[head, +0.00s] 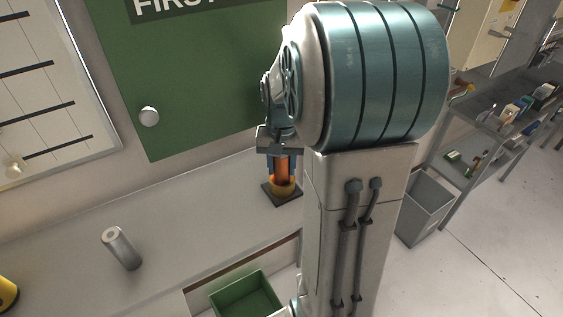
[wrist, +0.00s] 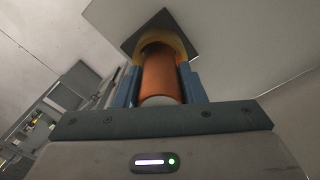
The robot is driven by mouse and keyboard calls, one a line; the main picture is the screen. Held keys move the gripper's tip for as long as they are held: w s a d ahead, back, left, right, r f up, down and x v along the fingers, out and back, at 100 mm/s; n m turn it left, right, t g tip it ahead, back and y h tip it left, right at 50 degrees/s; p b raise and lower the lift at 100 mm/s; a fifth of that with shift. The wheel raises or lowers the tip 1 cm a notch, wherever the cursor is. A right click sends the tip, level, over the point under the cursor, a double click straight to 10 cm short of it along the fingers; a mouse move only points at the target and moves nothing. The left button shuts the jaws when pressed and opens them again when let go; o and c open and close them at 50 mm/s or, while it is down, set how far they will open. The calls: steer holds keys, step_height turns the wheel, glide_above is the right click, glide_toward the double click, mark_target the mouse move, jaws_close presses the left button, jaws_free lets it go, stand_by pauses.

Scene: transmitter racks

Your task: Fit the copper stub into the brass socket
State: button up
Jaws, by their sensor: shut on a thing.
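The copper stub (head: 281,172) is upright between the fingers of my gripper (head: 280,160), which is shut on it. The brass socket (head: 283,187) stands on a dark square base plate on the grey bench. The stub's lower end meets the socket's opening; how deep it sits I cannot tell. In the wrist view the copper stub (wrist: 160,80) lies between the blue fingers of my gripper (wrist: 160,88), and the brass socket (wrist: 166,42) rings its far end. The socket's inside is hidden.
A grey metal cylinder (head: 122,248) stands on the bench (head: 190,215) at left. A green bin (head: 245,297) is at the front edge. A green first-aid cabinet (head: 195,70) is on the wall behind. A grey waste bin (head: 424,207) and shelves (head: 500,120) are at right.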

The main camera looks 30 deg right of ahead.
steer(key=shift+f, duration=0.1)
steer(key=o, duration=0.7)
steer(key=shift+f, duration=0.1)
steer(key=o, duration=0.4)
